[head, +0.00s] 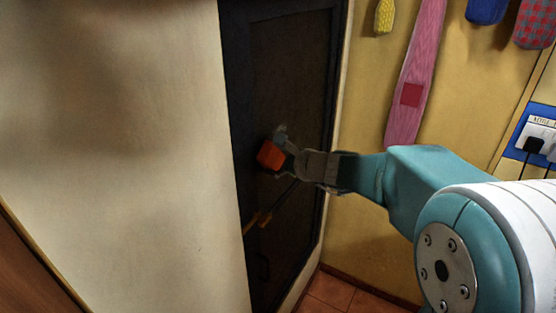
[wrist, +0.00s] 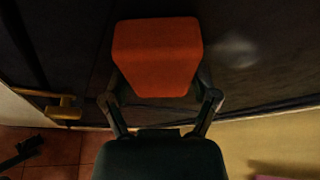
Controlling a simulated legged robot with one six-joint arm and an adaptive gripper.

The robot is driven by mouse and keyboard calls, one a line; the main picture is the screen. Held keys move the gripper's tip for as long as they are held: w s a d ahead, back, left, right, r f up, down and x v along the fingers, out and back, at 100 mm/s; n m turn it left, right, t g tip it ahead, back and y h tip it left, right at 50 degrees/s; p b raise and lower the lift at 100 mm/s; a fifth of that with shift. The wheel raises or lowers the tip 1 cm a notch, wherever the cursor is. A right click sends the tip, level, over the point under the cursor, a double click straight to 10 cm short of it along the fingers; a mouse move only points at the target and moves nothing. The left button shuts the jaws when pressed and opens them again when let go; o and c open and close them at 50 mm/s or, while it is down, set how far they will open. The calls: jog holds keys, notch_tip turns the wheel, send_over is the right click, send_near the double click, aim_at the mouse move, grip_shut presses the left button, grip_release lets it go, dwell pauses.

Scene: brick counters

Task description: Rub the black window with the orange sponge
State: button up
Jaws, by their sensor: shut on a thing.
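The black window (head: 290,75) is a tall dark panel in a dark frame, set between a pale wall and a yellow wall in the head view. In the wrist view its dark surface (wrist: 265,65) fills the upper part, with a faint pale glow to the right of the sponge. My gripper (head: 275,148) is shut on the orange sponge (head: 270,155) in front of the window's middle. In the wrist view the sponge (wrist: 157,55) sits between the two fingers. I cannot tell whether the sponge touches the window.
A yellowish handle (head: 264,219) sticks out on the dark panel below my gripper, and shows at left in the wrist view (wrist: 63,108). A pink hanging item (head: 415,75) and a blue socket panel (head: 538,138) are on the yellow wall. Reddish floor tiles (head: 330,291) lie below.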

aim_at(289, 132)
jog(key=shift+r, duration=1.05)
jog(key=shift+w+d, duration=1)
jog(key=shift+w, duration=0.5)
jog(key=shift+w+d, duration=0.95)
jog(key=shift+w, duration=0.5)
jog(key=shift+w+d, duration=1)
jog(key=shift+w, duration=0.5)
jog(key=shift+s+a, duration=1)
jog(key=shift+s, duration=0.5)
jog(key=shift+s+a, duration=1)
jog(key=shift+s, duration=0.55)
jog(key=shift+s+a, duration=1)
jog(key=shift+s, duration=0.5)
jog(key=s+d, duration=0.3)
jog(key=d, duration=0.2)
jog(key=shift+s+d, duration=0.1)
jog(key=shift+s, duration=0.05)
jog(key=shift+s+d, duration=0.4)
jog(key=shift+d, duration=0.2)
jog(key=shift+s+d, duration=0.4)
jog(key=shift+d, duration=0.2)
